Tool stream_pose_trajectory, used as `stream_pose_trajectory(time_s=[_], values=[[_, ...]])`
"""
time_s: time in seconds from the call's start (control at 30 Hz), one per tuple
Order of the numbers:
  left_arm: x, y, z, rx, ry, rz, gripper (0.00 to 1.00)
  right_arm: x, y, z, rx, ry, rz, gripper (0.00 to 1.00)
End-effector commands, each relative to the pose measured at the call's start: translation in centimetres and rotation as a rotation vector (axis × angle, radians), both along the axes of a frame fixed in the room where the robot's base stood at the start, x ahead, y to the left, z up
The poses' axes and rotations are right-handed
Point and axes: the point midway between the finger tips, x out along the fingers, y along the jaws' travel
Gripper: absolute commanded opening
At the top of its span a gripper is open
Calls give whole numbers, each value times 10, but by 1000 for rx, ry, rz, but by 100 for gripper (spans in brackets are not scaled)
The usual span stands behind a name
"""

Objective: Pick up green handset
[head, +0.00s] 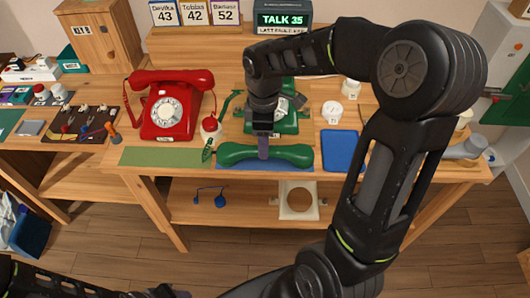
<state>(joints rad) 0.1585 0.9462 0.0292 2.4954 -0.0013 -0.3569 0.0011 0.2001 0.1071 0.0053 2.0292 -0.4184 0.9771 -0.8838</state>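The green handset (238,153) is off its phone, lying crosswise in front of it over a blue mat (270,167). My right gripper (263,150) points down at the middle of the handset, and its finger overlaps the grip bar; it appears shut on it. I cannot tell if the handset touches the mat. The green phone (288,126) stands behind, mostly hidden by my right arm. My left arm shows only along the bottom left edge; its gripper is not in view.
A red phone (168,110) with its handset on stands to the left, behind a green mat (160,157). A display (283,18) reads "TALK 35" beside name cards (194,12). A small white dial (332,110) stands behind the right mat.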

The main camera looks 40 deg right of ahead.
Motion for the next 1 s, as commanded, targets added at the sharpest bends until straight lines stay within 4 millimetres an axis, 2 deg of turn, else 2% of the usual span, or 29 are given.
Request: stream_pose_trajectory(time_s=[0.2,0.3,0.87,1.0], values=[[0,0,3,0,0,0,36,-2,-3,-32,1,4,0,55],[0,0,3,0,0,0,36,-1,-3,-38,0,1,0,55],[0,0,3,0,0,0,36,-1,-3,-39,0,0,0,55],[0,0,3,0,0,0,36,-1,-3,-39,0,0,0,46]])
